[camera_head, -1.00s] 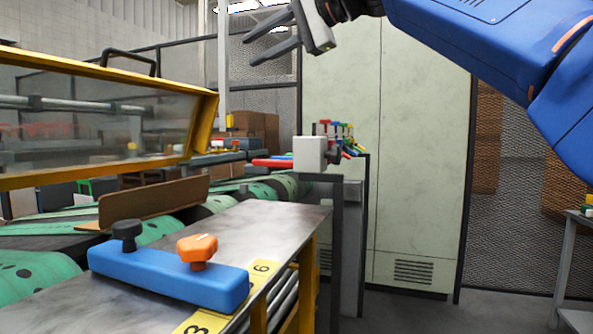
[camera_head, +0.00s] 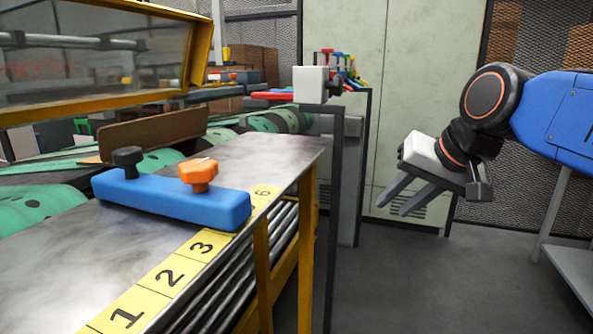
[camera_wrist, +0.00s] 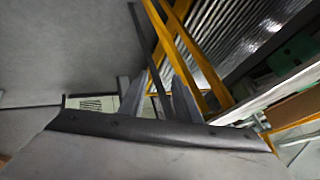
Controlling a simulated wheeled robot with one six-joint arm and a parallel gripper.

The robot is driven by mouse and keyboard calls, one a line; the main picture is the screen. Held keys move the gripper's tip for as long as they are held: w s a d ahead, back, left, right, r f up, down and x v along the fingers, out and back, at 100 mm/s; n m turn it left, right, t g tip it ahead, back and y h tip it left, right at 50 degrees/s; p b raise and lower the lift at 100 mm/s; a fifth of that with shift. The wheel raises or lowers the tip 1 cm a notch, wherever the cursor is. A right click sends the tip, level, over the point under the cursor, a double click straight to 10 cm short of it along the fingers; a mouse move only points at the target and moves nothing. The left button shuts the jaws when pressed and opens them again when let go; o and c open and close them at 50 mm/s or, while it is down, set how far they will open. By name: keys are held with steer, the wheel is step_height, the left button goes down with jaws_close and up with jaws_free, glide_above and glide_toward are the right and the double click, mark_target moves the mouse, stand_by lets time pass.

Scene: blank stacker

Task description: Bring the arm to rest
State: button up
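My gripper (camera_head: 392,208) hangs at the right of the head view, at the end of my blue arm. It points down and to the left. Its two grey fingers are apart, with nothing between them. They also show apart in the wrist view (camera_wrist: 158,92), with floor and the machine's yellow frame beyond. The gripper is in front of a pale cabinet (camera_head: 405,60) and clear of the metal table (camera_head: 255,155) in the picture.
A blue bar (camera_head: 165,199) with a black knob (camera_head: 127,160) and an orange knob (camera_head: 198,172) lies on the metal table. A yellow number strip (camera_head: 140,308) runs along its edge. A grey table (camera_head: 578,262) stands at the far right. Grey floor (camera_head: 430,290) between is clear.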

steer(key=s+d+f+h, duration=0.1)
steer(key=s+d+f, duration=0.2)
steer(key=f, duration=0.4)
steer(key=s+d+f+n+g+h, duration=0.1)
steer(key=s+d+f, duration=0.2)
steer(key=s+f, duration=0.3)
steer(key=s+d+f+n+h, duration=0.1)
steer(key=s+d+f, duration=0.2)
steer(key=f, duration=0.7)
steer(key=shift+s+d+g, duration=0.25)
steer(key=shift+s+g, duration=0.15)
steer(key=shift+s, duration=0.6)
steer(key=shift+r, duration=0.1)
